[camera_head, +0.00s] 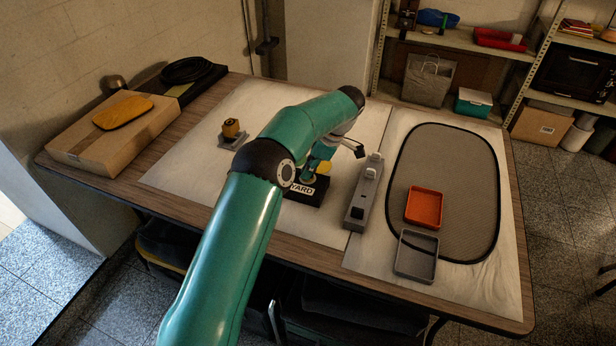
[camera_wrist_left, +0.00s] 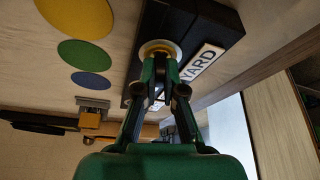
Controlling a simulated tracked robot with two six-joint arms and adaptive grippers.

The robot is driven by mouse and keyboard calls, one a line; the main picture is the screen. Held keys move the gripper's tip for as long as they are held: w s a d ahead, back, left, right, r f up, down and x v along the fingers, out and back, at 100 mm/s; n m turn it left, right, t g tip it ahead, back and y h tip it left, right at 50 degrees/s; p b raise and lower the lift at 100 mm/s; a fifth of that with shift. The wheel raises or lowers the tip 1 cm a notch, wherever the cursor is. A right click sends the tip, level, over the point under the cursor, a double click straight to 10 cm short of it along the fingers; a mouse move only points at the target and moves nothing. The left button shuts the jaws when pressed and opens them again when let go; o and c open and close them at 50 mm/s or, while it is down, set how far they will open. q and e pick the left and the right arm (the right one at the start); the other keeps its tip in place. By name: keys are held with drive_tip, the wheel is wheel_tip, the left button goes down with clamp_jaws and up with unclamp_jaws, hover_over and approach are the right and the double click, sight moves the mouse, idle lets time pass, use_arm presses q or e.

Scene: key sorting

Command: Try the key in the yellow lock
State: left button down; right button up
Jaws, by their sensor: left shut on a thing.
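A black lock block (camera_head: 303,196) with a white YARD label stands on the pale mat; it also shows in the left wrist view (camera_wrist_left: 222,22). A round lock face with a yellow rim (camera_wrist_left: 160,46) is on it. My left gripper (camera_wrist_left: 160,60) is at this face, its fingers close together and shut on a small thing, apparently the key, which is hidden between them. I cannot tell how far the key is in. In the head view the left gripper (camera_head: 312,178) is partly hidden by my arm. My right gripper is not in view.
A small yellow block on a grey base (camera_head: 232,132) stands left. Yellow (camera_wrist_left: 77,14), green (camera_wrist_left: 84,54) and blue (camera_wrist_left: 90,81) discs lie beside the block. A grey stand (camera_head: 362,195), an orange tray (camera_head: 424,208) and a grey tray (camera_head: 416,256) are right. A cardboard box (camera_head: 115,138) sits far left.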

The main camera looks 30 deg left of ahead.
use_arm(q)
drive_tip(key=c, duration=1.2)
unclamp_jaws()
drive_tip(key=v, duration=0.7)
drive_tip(key=shift+r, duration=0.15)
drive_tip(key=shift+w+d, duration=0.1)
